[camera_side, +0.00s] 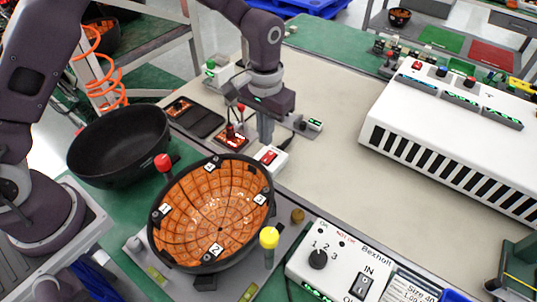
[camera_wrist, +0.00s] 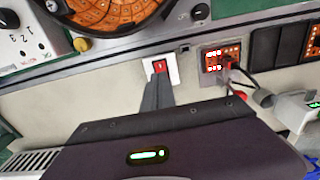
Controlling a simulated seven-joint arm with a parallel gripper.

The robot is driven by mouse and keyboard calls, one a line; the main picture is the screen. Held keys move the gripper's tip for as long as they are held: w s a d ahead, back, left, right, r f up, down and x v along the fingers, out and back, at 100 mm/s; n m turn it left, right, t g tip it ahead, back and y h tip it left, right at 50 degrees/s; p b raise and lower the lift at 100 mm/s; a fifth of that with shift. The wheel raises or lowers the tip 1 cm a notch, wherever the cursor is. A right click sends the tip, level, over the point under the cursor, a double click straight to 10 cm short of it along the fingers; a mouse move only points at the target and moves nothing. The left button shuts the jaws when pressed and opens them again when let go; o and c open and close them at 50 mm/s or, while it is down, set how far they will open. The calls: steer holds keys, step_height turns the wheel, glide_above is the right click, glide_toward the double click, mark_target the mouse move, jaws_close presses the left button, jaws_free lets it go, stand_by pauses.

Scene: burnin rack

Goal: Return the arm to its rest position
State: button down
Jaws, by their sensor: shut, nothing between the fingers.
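My gripper (camera_side: 266,138) points down, its fingers together and empty. In the side view its tips are close to a small white box with a red rocker switch (camera_side: 270,156). In the wrist view my gripper (camera_wrist: 158,82) reaches to the lower edge of that white switch box (camera_wrist: 161,67). I cannot tell whether the tips touch it. The arm is bent over the bench, extended away from its base at the left.
An orange-lined bowl (camera_side: 213,212) stands in front, with a black bowl (camera_side: 97,155) at its left. A red-knobbed post (camera_side: 163,163) and yellow-knobbed post (camera_side: 269,240) flank it. A control box (camera_side: 335,262) is in front; a white vented unit (camera_side: 440,135) stands right. The beige bench middle is clear.

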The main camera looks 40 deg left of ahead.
steer(key=shift+r, duration=0.55)
